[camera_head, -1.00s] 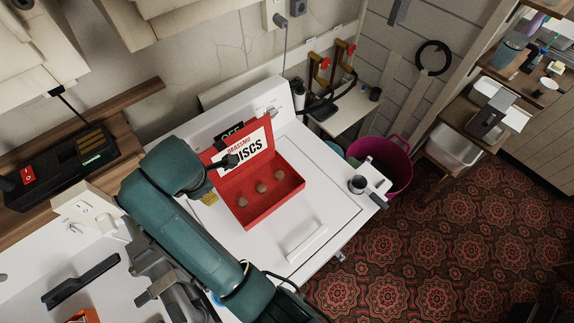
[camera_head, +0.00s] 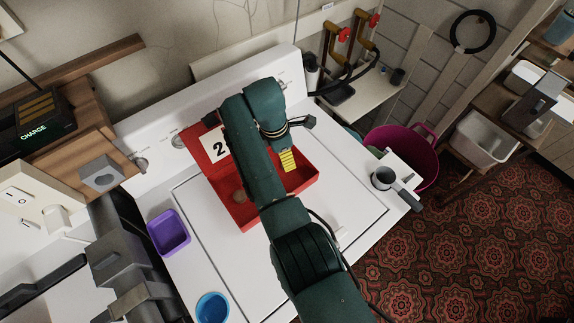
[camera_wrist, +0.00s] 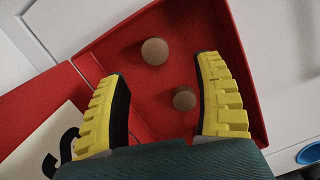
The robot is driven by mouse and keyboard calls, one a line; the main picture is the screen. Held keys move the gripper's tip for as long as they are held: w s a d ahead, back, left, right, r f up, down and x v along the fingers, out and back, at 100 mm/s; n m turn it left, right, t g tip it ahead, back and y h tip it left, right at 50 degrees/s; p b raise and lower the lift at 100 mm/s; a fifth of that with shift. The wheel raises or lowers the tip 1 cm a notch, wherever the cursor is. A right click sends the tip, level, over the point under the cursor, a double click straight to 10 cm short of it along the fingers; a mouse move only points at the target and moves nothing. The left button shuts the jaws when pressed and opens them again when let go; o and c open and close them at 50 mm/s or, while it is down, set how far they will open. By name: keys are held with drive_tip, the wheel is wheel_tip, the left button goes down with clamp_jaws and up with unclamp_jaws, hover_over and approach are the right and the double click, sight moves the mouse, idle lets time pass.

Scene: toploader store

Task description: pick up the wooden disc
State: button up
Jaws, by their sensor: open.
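Small round wooden discs lie inside an open red box (camera_head: 245,219) on the white top-loader. In the wrist view, one disc (camera_wrist: 154,51) lies just ahead of the fingertips and a smaller-looking one (camera_wrist: 184,99) lies between the fingers, nearer the right finger. My gripper (camera_wrist: 160,66) is open and empty, its yellow ridged fingers above the box floor (camera_wrist: 190,30). The exact height is unclear. In the head view, my arm hides much of the box; one disc (camera_head: 239,196) shows left of the arm and a yellow finger (camera_head: 288,160) shows right of it.
A purple container (camera_head: 169,232) and a blue cup (camera_head: 212,308) stand left of and in front of the box. A grey mug-like item (camera_head: 384,178) sits on a small white shelf at right.

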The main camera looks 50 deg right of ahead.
drive_tip(key=f+b, duration=0.1)
drive_tip(key=f, duration=0.2)
drive_tip(key=d+f, duration=0.1)
drive_tip(key=f, duration=0.3)
drive_tip(key=shift+d+b, duration=0.2)
drive_tip(key=shift+b, duration=0.2)
drive_tip(key=shift+c, duration=0.3)
drive_tip(key=c, duration=0.9)
